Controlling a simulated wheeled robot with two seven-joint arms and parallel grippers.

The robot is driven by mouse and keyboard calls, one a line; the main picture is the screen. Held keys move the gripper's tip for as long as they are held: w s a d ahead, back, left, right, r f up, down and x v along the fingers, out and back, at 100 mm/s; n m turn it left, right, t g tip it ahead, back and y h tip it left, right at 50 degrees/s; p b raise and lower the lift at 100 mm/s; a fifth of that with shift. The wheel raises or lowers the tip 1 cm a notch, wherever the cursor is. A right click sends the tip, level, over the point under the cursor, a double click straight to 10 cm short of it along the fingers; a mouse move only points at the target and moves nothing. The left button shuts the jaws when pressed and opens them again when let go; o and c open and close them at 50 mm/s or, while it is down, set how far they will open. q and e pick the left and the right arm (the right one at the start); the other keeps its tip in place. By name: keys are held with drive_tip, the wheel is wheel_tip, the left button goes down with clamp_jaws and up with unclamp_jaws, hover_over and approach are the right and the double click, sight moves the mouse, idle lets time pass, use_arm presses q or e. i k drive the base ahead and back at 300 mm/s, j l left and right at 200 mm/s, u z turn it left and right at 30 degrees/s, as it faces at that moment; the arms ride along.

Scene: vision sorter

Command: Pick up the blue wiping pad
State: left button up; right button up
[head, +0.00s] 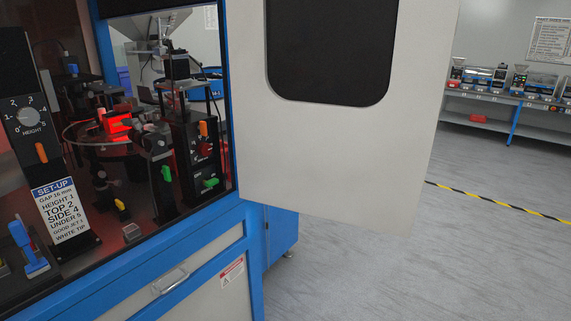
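A blue piece with an upright handle and a flat foot (37,267) stands at the lower left, on the dark floor inside the machine. It is the likeliest blue wiping pad, but I cannot tell for sure. The set-up card (62,211) stands just right of it. Neither of my grippers is in view.
The grey door (330,150) with a dark window hangs open on the right of the machine's opening. A dial post (30,115) stands at the left. A post with a green knob (159,175) and a small clear block (132,232) are inside. The floor at right is clear.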

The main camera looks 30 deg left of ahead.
sight(36, 268)
drive_tip(key=u, duration=2.6)
